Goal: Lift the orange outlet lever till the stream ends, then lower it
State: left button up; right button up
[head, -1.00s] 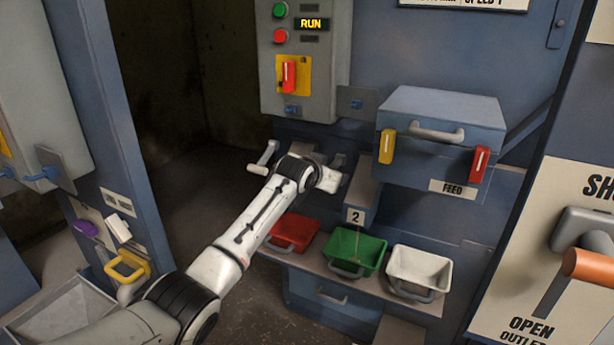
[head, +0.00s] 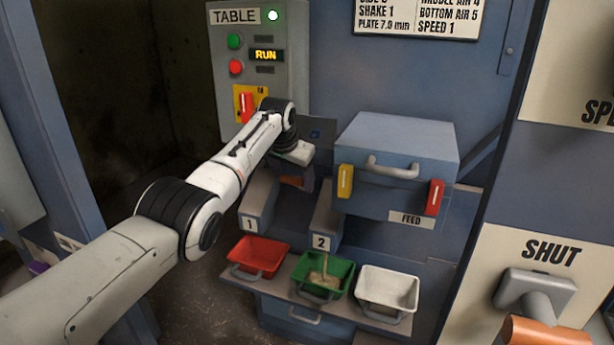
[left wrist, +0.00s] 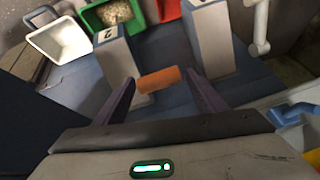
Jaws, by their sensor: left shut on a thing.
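My left gripper (head: 293,170) is above and behind chutes 1 and 2, its fingers mostly hidden by the arm. In the left wrist view its two fingers (left wrist: 163,88) are shut on an orange grip (left wrist: 160,79); a bit of orange (head: 292,182) shows below the gripper in the head view. A larger orange handle (head: 545,331) stands at the lower right, below the word SHUT. A thin tan stream (head: 325,265) falls from chute 2 (head: 321,242) into the green bin (head: 345,275), which holds tan grain. My right gripper is not in view.
A red bin (head: 243,268) and a white bin (head: 387,275) flank the green one on a shelf. The feed box (head: 397,145) has yellow (head: 345,181) and red (head: 435,197) levers. The TABLE control box (head: 292,80) shows RUN. Chute 1 (head: 249,224) stands left of chute 2.

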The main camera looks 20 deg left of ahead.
pick_arm(q)
jog(key=shift+d, duration=0.15)
jog(key=o, duration=1.5)
jog(key=shift+w, duration=0.1)
jog(key=shift+r, duration=0.15)
jog(key=shift+s+r, duration=0.3)
jog(key=shift+r, duration=0.2)
jog(key=b+v, duration=0.1)
jog(key=v, duration=0.8)
jog(key=shift+b, duration=0.4)
